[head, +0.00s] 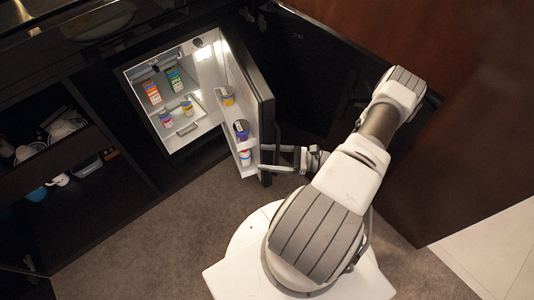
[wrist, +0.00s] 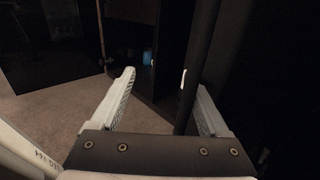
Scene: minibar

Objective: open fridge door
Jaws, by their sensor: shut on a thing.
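The fridge (head: 147,107) stands open at the upper left of centre in the head view, its white inside lit. The fridge door (head: 262,95) is swung well out, dark outside, with white shelves on its inner side. My gripper (head: 266,158) is at the door's outer free edge, shut on the door handle (head: 277,133). In the wrist view my gripper (wrist: 158,76) has its fingers apart around the dark upright handle bar (wrist: 200,62), which lies close to the right finger. The exact contact is hard to see in the dark.
Cartons (head: 151,91) and small cans stand in the fridge; several containers (head: 241,129) sit in the door shelves. A dark open cabinet door (head: 315,75) is behind the fridge door. Open shelves with crockery (head: 62,129) are at left. The carpet (head: 150,230) in front is clear.

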